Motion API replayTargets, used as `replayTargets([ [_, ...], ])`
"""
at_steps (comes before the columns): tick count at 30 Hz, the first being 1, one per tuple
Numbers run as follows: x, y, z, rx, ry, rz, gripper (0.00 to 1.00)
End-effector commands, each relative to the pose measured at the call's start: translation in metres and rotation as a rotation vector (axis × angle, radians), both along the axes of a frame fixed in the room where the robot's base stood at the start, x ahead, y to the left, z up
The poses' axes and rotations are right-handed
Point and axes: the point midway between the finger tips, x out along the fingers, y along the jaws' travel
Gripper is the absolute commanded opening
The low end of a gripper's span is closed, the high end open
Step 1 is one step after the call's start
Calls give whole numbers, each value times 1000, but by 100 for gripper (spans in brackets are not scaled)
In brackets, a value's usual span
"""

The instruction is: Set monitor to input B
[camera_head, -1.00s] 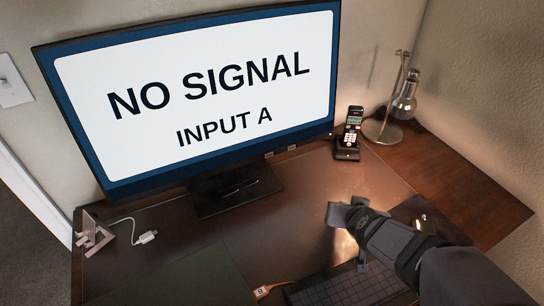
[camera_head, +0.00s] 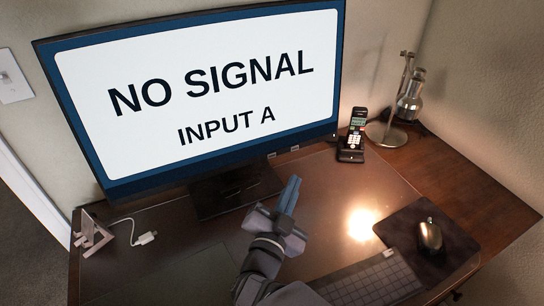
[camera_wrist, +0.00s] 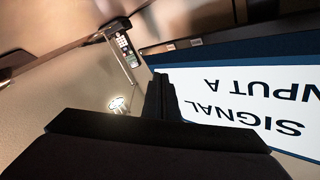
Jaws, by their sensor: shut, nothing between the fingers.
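The monitor (camera_head: 200,95) stands at the back of the desk and its screen reads "NO SIGNAL INPUT A". It also shows upside down in the wrist view (camera_wrist: 250,95). Two small light tabs sit along the monitor's lower right edge (camera_head: 294,149); in the wrist view they show as small pale labels (camera_wrist: 195,42). My gripper (camera_head: 290,190) is shut and empty, in front of the monitor's lower edge, right of its stand (camera_head: 212,198). The fingers point toward the screen's lower right part. I cannot tell the exact gap, but no contact shows.
A mouse (camera_head: 430,235) lies on a dark pad and a keyboard (camera_head: 370,280) at the front. A white cable plug (camera_head: 147,239) lies at left. The blotter's middle right is clear.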

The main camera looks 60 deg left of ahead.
Motion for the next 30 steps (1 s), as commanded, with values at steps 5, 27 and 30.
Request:
replayTargets([
  [5, -3, -1, 2, 14, -2, -2, 0],
  [27, -2, 34, -5, 12, -1, -2, 0],
  [30, -2, 46, -6, 12, -2, -2, 0],
])
